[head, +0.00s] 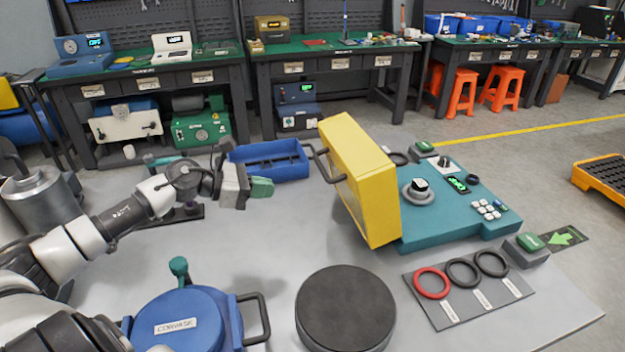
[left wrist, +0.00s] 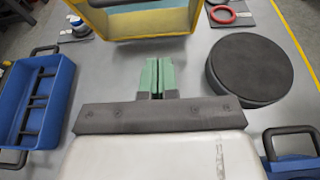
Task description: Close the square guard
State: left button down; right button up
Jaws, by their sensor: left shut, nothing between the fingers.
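The square guard (head: 372,185) is a yellow box-shaped cover with a clear-looking pane. It stands raised and tilted on the left side of the teal machine base (head: 445,232). Its dark handle (head: 322,165) sticks out on the left. My left gripper (head: 262,188) has green fingertips, shut and empty, left of the guard and apart from it. In the left wrist view the shut fingers (left wrist: 158,76) point toward the yellow guard (left wrist: 196,24), whose lower edge shows at the top. My right gripper is not in view.
A blue open tray (head: 270,162) lies behind my left gripper. A black round disc (head: 345,308) and a blue round-lidded unit (head: 185,322) stand at the front. A mat with rings (head: 470,290) lies right. Bare grey tabletop separates gripper and guard.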

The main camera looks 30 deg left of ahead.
aim_at(349, 181)
pick_arm(q)
jog(key=w+d+p, duration=0.4)
jog(key=w+d, duration=0.3)
jog(key=w, duration=0.1)
jog(key=shift+w+f, duration=0.35)
jog(key=shift+f, duration=0.05)
jog(key=shift+r, duration=0.1)
